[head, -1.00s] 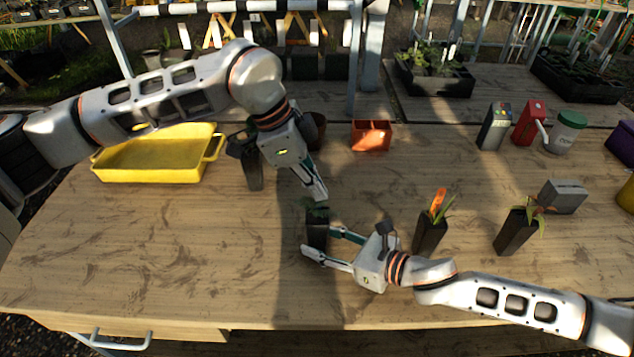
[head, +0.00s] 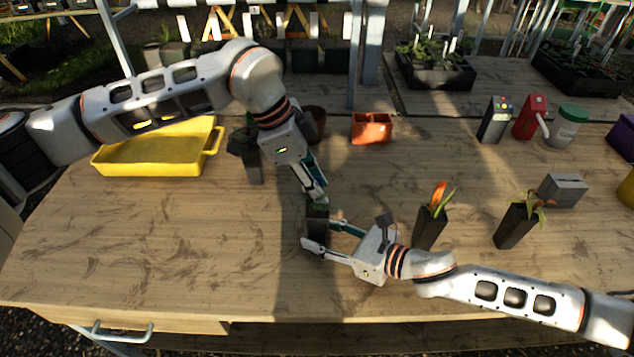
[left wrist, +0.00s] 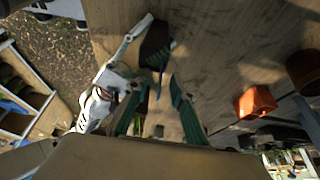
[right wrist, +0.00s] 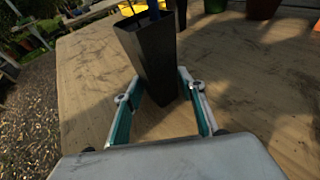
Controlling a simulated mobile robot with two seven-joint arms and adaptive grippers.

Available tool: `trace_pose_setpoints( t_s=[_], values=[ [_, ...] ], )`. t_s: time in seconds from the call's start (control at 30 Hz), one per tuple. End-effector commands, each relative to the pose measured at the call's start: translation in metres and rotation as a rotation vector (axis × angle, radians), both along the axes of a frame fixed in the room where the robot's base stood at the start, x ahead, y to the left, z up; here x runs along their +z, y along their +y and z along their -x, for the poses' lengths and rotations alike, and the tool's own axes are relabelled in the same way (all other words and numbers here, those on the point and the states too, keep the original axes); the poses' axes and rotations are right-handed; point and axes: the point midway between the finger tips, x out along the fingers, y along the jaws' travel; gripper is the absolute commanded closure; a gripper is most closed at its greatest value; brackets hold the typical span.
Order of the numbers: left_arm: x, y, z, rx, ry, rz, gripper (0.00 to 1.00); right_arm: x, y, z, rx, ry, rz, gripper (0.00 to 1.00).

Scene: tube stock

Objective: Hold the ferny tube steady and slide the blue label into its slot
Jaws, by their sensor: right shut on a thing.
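The ferny tube (head: 317,222) is a dark, tall, square pot standing about upright at the table's middle. My right gripper (head: 320,235) is shut on the tube from the right, one finger on each side; the tube also fills the gap in the right wrist view (right wrist: 150,60). My left gripper (head: 318,198) points down right at the tube's top. The fern is mostly hidden.
Two other planted tubes stand at right, one with an orange flower (head: 430,225), one leafy (head: 515,225). A grey block (head: 563,190) is behind. A yellow tray (head: 150,160), another dark tube (head: 250,160) and an orange pot (head: 371,128) lie farther back. The front left is clear.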

Motion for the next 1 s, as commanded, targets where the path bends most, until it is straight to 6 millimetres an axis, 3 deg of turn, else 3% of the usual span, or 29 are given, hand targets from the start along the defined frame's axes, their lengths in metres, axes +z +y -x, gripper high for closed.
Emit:
trace_pose_setpoints(
  t_s=[0.43,0.8,1.0],
  values=[
    [0.010,0.004,-0.001,0.001,-0.002,0.001,0.76,0.001,0.000,0.000,0.000,-0.001,-0.001,0.73],
    [0.076,0.032,-0.001,0.001,-0.003,0.001,0.76,0.001,0.000,0.000,0.000,-0.001,-0.001,0.73],
    [0.101,0.043,-0.001,0.000,-0.001,0.000,0.76,0.001,0.000,0.000,0.000,-0.001,-0.001,0.73]
  ],
)
